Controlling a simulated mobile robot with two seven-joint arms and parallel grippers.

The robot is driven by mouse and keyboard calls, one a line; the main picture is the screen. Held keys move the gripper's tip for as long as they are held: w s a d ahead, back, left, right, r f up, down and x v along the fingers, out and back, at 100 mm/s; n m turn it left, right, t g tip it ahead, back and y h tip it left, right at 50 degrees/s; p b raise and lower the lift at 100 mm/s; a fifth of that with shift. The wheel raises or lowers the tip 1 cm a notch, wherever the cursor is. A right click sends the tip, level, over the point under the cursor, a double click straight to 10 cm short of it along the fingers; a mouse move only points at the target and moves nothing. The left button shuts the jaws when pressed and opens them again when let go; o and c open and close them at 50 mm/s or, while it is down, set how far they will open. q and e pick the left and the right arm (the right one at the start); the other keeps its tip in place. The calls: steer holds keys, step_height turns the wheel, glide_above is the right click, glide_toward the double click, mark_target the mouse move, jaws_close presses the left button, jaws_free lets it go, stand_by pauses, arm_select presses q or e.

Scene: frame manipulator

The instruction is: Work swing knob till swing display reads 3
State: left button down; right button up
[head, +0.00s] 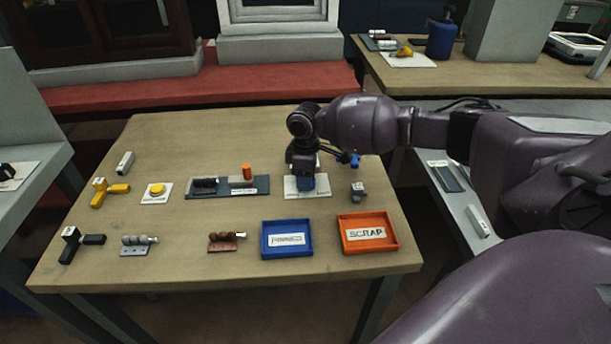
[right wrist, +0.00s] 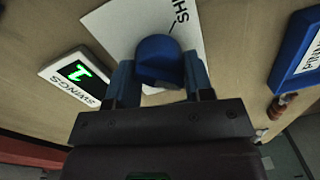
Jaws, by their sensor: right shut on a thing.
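The blue swing knob (right wrist: 160,60) stands on a white plate (right wrist: 118,25) with partly hidden lettering. My right gripper (right wrist: 160,80) is shut on the knob, one finger on each side of it. In the head view my right gripper (head: 303,180) comes down over the white plate (head: 320,190) and hides most of the knob. The swing display (right wrist: 76,74), labelled SWINGS, lies left of the knob in the right wrist view and shows a green digit that looks like 1, turned upside down. I cannot make out the display in the head view. My left gripper is not in view.
A blue tray (head: 264,254) and an orange scrap tray (head: 395,246) stand near the table's front edge. A small grey part (head: 358,190) sits right of the plate. A dark fixture (head: 262,189) with an orange peg is to the left. Several parts lie further left.

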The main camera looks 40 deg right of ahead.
steer(key=shift+n, duration=0.4)
steer(key=n, duration=0.3)
steer(key=shift+p, duration=0.4)
steer(key=shift+a+n, duration=0.1)
steer(key=shift+n, duration=0.8)
steer(key=n, duration=0.2)
steer(key=shift+s+n, duration=0.1)
steer(key=shift+n, duration=0.2)
steer(key=n, duration=0.5)
steer(key=shift+s+p, duration=0.1)
steer(key=shift+p, duration=0.2)
steer(key=shift+n, duration=2.5)
steer(key=o, duration=0.9)
